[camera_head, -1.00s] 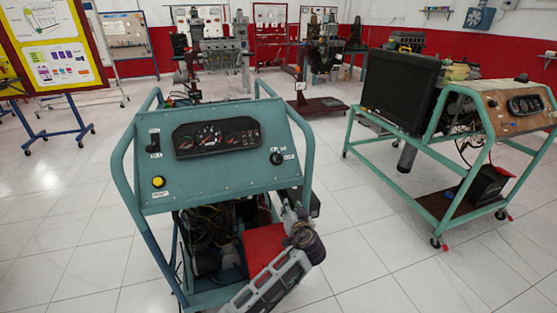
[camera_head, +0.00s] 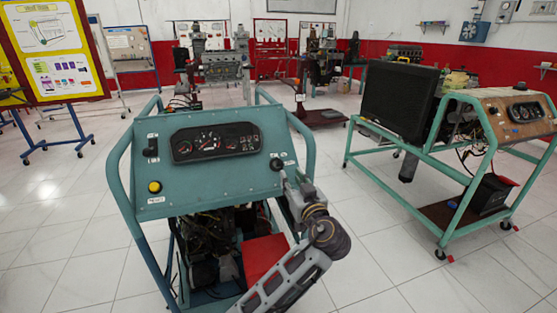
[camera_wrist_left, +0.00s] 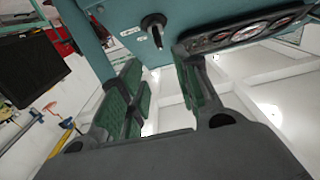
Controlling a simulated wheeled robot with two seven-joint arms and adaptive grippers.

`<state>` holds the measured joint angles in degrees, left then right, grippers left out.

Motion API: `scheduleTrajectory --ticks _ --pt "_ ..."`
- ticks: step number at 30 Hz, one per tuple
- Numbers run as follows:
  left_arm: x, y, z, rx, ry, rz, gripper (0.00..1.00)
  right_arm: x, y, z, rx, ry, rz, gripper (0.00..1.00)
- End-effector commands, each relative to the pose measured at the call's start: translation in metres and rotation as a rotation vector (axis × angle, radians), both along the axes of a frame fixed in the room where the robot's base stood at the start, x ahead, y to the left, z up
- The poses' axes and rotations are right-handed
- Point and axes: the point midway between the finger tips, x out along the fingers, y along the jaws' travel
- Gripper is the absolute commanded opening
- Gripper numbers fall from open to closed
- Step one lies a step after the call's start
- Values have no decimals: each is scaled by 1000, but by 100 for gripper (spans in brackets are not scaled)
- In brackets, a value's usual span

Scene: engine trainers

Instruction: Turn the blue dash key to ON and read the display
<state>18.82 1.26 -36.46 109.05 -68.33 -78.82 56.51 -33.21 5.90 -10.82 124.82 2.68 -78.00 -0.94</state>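The blue dash panel (camera_head: 225,182) is on a blue tube-frame engine stand. Its black gauge cluster (camera_head: 215,142) has several dials, too small to read. A dark key switch (camera_head: 276,163) sits at the panel's right side, with a small label beside it. In the left wrist view the key (camera_wrist_left: 154,24) shows as a black knob with a stem, and the cluster (camera_wrist_left: 245,32) lies right of it. My left gripper (camera_head: 288,178) is just below and right of the key. In the wrist view its green-padded fingers (camera_wrist_left: 155,62) are apart, with nothing between them. My right gripper is out of view.
A yellow button (camera_head: 155,187) and a black switch (camera_head: 151,147) are on the panel's left. Bare tubes (camera_head: 300,135) flank the panel. A green engine stand (camera_head: 400,165) with a radiator is at the right. White floor is clear between the stands.

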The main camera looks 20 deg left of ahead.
Motion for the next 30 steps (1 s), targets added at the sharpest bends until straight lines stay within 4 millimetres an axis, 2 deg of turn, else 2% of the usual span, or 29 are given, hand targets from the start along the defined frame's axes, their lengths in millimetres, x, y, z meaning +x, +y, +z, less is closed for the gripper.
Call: scheduleTrajectory --ticks 11,30 --pt "22 15 0 2 0 1 32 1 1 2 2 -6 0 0" --pt "91 62 0 2 0 2 32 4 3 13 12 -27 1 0"
